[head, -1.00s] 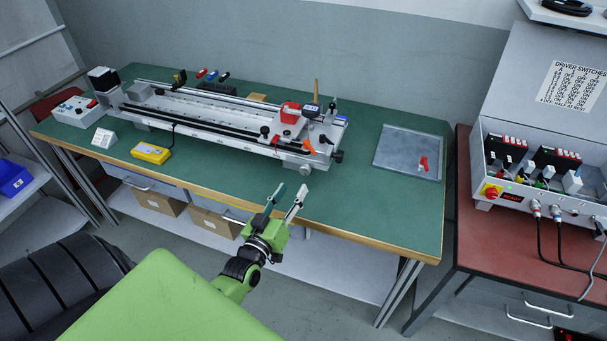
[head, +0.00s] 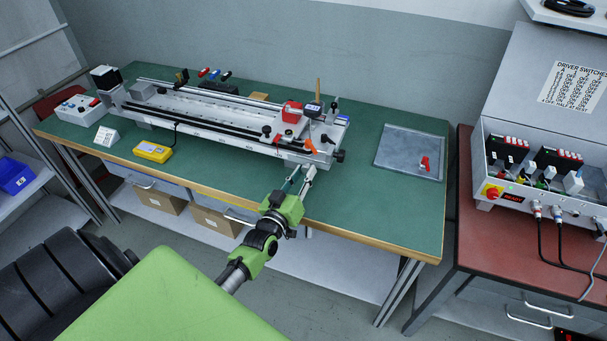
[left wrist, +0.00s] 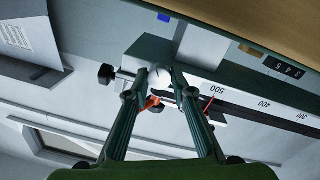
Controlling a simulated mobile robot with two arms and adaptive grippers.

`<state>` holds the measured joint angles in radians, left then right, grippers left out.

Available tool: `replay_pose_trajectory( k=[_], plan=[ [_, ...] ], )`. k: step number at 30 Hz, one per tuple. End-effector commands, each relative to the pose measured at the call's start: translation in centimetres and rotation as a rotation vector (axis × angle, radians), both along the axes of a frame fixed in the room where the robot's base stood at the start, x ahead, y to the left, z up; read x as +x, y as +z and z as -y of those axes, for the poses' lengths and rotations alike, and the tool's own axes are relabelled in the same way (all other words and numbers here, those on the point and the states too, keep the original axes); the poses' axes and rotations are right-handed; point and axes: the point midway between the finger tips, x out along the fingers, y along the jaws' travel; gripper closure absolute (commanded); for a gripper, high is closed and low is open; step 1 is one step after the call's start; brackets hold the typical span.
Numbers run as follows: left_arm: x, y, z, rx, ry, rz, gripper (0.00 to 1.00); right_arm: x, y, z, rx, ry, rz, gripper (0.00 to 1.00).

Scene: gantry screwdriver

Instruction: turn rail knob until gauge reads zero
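The rail (head: 200,130) is a long pale rig on the green bench. A small rounded grey-white rail knob (left wrist: 159,77) lies between my left fingertips in the left wrist view; in the head view my gripper hides most of it. My left gripper (head: 301,174) is at the rail's front right end with its fingers apart, one on each side of the knob. Whether they touch it is not clear. A small gauge (head: 313,107) with a dark display stands on the right carriage; its reading is too small to read. My right gripper is not in view.
An orange lever (head: 310,145) and black knobs sit close to the rail's right end. A yellow box (head: 152,152) lies in front of the rail. A grey tray (head: 408,150) with a red item is on the right. The bench's front right is clear.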

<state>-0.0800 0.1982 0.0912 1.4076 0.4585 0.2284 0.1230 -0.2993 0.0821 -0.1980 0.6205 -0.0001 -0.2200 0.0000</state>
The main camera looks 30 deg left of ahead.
Motion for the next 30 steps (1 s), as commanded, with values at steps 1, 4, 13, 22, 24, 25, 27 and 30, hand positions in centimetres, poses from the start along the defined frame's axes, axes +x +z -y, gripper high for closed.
replay_pose_trajectory(
  k=[1,4,13,22,24,25,27,30],
  plan=[
    [0.0,0.0,0.0,0.0,0.0,0.0,0.99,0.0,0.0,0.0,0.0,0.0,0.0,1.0],
    [0.0,0.0,0.0,0.0,0.0,0.0,0.99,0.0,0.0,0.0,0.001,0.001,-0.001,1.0],
    [0.0,0.1,0.0,0.045,0.0,-0.011,0.98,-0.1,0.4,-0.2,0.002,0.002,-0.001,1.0],
    [0.0,0.2,0.1,0.235,0.0,-0.059,0.98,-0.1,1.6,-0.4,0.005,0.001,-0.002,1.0],
    [0.0,0.2,0.1,0.299,0.0,-0.074,0.98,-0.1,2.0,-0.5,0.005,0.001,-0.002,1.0],
    [0.0,0.2,0.0,0.326,0.0,-0.081,0.98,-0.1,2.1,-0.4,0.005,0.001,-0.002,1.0],
    [0.0,0.2,0.1,0.39,0.0,-0.096,0.98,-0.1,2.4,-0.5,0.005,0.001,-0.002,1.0],
    [0.0,0.2,0.1,0.483,0.0,-0.118,0.98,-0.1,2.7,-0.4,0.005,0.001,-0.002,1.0]
  ],
)
